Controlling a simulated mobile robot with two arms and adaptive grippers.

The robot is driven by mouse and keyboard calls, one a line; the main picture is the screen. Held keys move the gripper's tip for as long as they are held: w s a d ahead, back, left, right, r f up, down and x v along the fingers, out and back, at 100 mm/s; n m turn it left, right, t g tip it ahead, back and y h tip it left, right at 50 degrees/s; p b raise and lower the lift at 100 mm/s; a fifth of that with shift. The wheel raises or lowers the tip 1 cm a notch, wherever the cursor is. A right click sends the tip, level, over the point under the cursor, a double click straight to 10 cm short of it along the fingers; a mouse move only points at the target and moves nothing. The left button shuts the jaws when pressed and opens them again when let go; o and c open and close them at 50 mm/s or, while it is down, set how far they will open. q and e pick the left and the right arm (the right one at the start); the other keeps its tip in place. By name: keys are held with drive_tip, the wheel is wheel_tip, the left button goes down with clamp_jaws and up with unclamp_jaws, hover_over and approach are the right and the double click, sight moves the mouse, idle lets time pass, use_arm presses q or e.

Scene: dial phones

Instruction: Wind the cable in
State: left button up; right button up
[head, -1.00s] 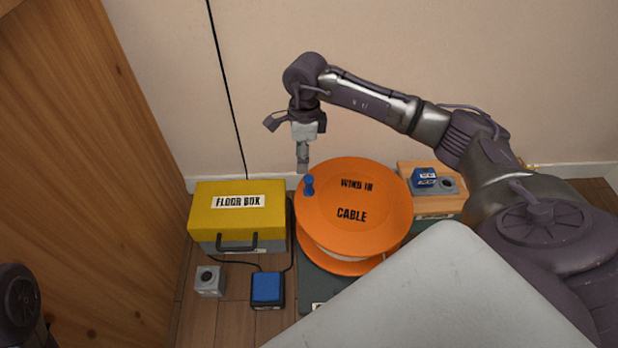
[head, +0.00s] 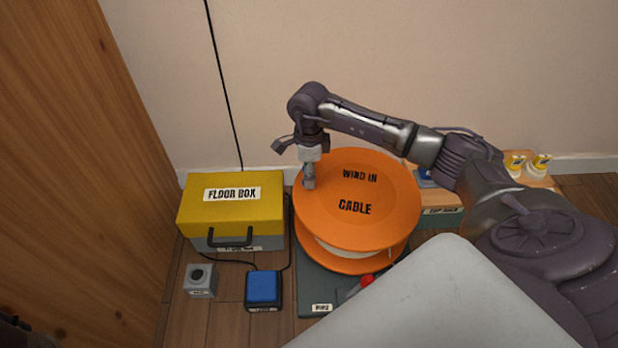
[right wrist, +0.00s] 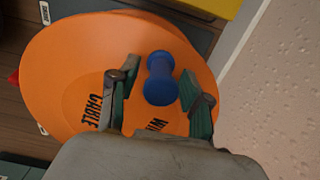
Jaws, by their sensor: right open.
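An orange cable reel (head: 375,215) marked "WIND IN CABLE" lies flat on a dark base, with pale winding between its two discs. Its blue knob (right wrist: 159,78) stands up near the disc's edge in the right wrist view; in the head view my gripper hides it. My right gripper (head: 309,184) points down over the knob. In the right wrist view the open fingers (right wrist: 158,98) are on either side of the knob, and I cannot tell whether they touch it. My left gripper does not show.
A yellow-lidded floor box (head: 231,206) stands left of the reel. A grey block (head: 200,281) and a blue-topped block (head: 263,289) sit in front of it. A red-tipped part (head: 367,281) shows at the base. A wooden stand with yellow-marked items (head: 528,167) is right. A wall is behind.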

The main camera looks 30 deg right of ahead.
drive_tip(key=shift+f, duration=0.1)
drive_tip(key=shift+c, duration=0.2)
clamp_jaws()
drive_tip(key=shift+s+a+r+n+p, duration=0.2)
drive_tip(key=shift+n+p, duration=0.1)
drive_tip(key=shift+p, duration=0.25)
drive_tip(key=shift+s+a+p, duration=0.15)
drive_tip(key=shift+a+p, duration=0.05)
drive_tip(key=shift+p, duration=0.15)
drive_tip(key=shift+s+f+n, duration=0.1)
drive_tip(key=shift+f+n, duration=0.05)
drive_tip(key=shift+n, duration=0.15)
drive_tip(key=shift+o, duration=0.2)
unclamp_jaws()
